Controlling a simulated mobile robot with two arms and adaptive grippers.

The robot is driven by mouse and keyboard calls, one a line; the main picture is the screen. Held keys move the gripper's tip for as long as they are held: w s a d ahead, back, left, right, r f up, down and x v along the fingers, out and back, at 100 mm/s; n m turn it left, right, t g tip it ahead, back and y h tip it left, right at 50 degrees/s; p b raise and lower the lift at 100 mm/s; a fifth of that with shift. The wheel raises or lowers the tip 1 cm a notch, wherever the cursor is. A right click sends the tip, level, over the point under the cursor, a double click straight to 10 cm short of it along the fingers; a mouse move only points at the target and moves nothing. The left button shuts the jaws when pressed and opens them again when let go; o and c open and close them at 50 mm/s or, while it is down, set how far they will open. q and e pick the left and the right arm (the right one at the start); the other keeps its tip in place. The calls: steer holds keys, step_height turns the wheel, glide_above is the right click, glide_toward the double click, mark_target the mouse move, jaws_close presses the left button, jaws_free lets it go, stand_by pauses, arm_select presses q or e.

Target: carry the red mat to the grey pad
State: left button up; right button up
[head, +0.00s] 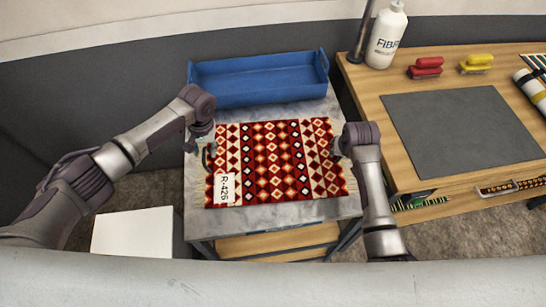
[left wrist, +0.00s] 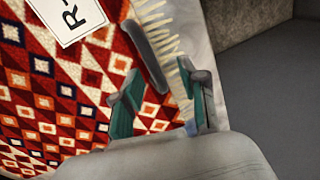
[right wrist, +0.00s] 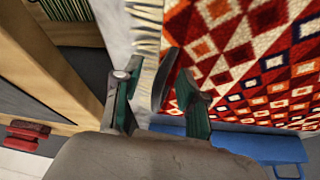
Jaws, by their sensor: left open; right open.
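A dark handle sits at each side edge. My left gripper (head: 206,143) is open at the left edge, its fingers either side of the left handle (left wrist: 148,55) in the left wrist view. My right gripper (head: 338,147) is open at the right edge, its fingers around the right handle (right wrist: 165,80) in the right wrist view. The grey pad (head: 465,128) lies bare on the wooden bench to the right.
A blue tray (head: 258,82) stands behind the mat. A gap separates table and bench. A white box (head: 133,232) stands low at left.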

arm_select(q)
steer(key=shift+f, duration=0.1)
jaws_close()
arm_select(e)
jaws_close()
steer(key=shift+r, duration=0.1)
